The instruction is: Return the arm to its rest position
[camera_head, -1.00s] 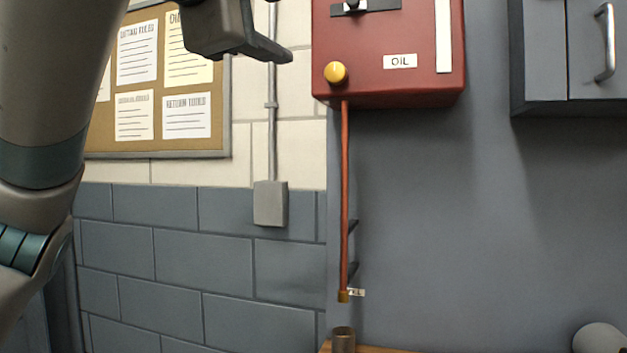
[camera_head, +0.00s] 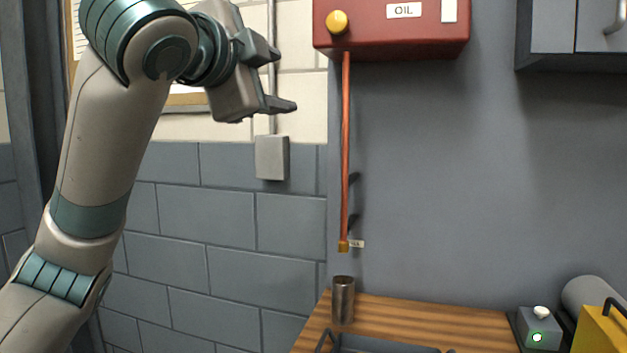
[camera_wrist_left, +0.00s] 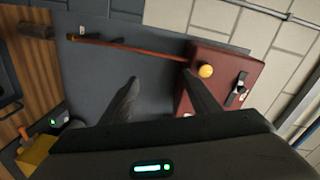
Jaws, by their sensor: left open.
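My left arm (camera_head: 100,160) comes up from the lower left in the head view and bends at a joint near the top. My left gripper (camera_head: 283,80) is raised in front of the wall, left of the red oil box, with its two fingers apart and nothing between them. In the left wrist view the open fingers (camera_wrist_left: 160,92) show spread and empty, with the oil box beyond the right finger. My right arm and gripper are not in view.
The red oil box (camera_head: 420,30) has a yellow knob (camera_head: 338,22) and a copper pipe (camera_head: 346,150) hanging down. Below it a metal cup (camera_head: 343,300) stands on a wooden bench (camera_head: 430,312). A small box with a green light (camera_head: 538,325) and a yellow object (camera_head: 600,335) are at right.

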